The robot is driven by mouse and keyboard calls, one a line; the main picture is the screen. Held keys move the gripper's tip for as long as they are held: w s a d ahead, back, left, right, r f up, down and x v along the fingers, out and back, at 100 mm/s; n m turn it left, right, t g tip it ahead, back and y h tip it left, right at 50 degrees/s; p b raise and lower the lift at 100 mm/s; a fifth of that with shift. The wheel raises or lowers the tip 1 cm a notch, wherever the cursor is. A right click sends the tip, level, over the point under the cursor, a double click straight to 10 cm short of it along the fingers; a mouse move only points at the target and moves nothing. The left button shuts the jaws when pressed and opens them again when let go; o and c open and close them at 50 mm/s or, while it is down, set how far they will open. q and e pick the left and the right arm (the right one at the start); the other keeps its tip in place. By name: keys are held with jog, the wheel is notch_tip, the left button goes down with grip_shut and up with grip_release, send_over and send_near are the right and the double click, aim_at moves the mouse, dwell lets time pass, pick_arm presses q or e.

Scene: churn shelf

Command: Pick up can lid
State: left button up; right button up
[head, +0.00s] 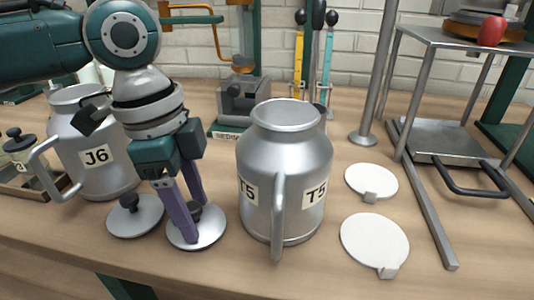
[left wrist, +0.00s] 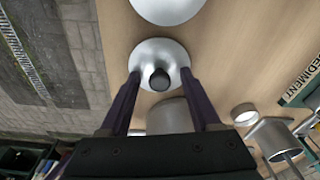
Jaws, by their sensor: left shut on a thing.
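A round silver can lid (head: 181,238) with a black knob lies on the table between two cans. My left gripper (head: 195,222) points down at it, its purple fingers shut on the lid. In the left wrist view, the lid (left wrist: 146,57) and its knob (left wrist: 159,80) show between the fingertips (left wrist: 160,76). The lid looks flat and at table level; any gap under it cannot be told. A second silver lid (head: 148,222) with a black knob lies just to the left. My right gripper is not in view.
An open can marked T5 (head: 286,158) stands close on the right; an open can marked J6 (head: 115,165) stands behind left. Two white discs with tabs (head: 372,183) lie right of T5. A metal stand (head: 445,38) is at the far right. The table front is clear.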

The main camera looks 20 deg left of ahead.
pick_arm(q)
jog(key=shift+s+a+f, duration=0.15)
jog(key=shift+f, duration=0.15)
